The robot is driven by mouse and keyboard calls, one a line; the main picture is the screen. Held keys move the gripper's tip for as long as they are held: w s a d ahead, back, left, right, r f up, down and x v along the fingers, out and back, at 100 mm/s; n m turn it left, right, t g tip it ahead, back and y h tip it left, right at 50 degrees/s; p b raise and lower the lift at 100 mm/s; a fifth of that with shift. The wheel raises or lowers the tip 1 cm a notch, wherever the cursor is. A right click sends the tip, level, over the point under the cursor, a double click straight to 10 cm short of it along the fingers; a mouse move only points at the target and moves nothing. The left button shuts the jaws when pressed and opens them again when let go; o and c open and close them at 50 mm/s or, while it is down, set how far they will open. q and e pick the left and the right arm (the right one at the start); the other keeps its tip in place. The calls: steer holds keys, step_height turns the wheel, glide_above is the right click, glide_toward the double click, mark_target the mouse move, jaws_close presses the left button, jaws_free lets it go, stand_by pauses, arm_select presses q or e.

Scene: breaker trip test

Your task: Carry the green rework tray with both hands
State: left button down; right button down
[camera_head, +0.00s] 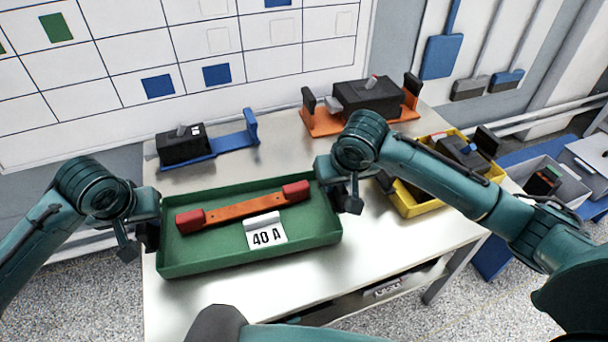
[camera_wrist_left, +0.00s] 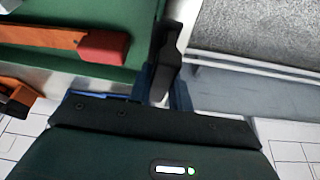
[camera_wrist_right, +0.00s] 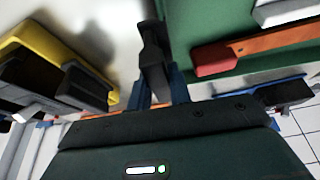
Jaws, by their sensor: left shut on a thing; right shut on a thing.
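The green rework tray (camera_head: 205,262) is at the front of the white table in the head view. In it lie an orange bar with red ends (camera_head: 243,208) and a white card reading "40 A" (camera_head: 266,233). My left gripper (camera_head: 150,234) is shut on the tray's left end wall. My right gripper (camera_head: 333,186) is shut on its right end wall. The tray wall shows in the left wrist view (camera_wrist_left: 150,40) and the right wrist view (camera_wrist_right: 185,40). Whether the tray touches the table is unclear.
Behind the tray stand a black breaker on a blue base (camera_head: 183,146) and a larger one on an orange base (camera_head: 368,98). A yellow tray (camera_head: 416,208) with a black device is to the right. A grey bin (camera_head: 545,183) is beyond the table. The front table strip is clear.

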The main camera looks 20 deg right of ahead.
arm_select(q)
steer(key=shift+f, duration=0.45)
arm_select(e)
steer(key=shift+f, duration=0.45)
arm_select(q)
steer(key=c, duration=1.3)
jaws_free()
steer(key=shift+r, duration=0.15)
arm_select(e)
steer(key=c, duration=1.3)
jaws_free()
steer(key=shift+r, duration=0.15)
arm_select(q)
steer(key=v, duration=1.2)
arm_select(e)
steer(key=v, duration=1.2)
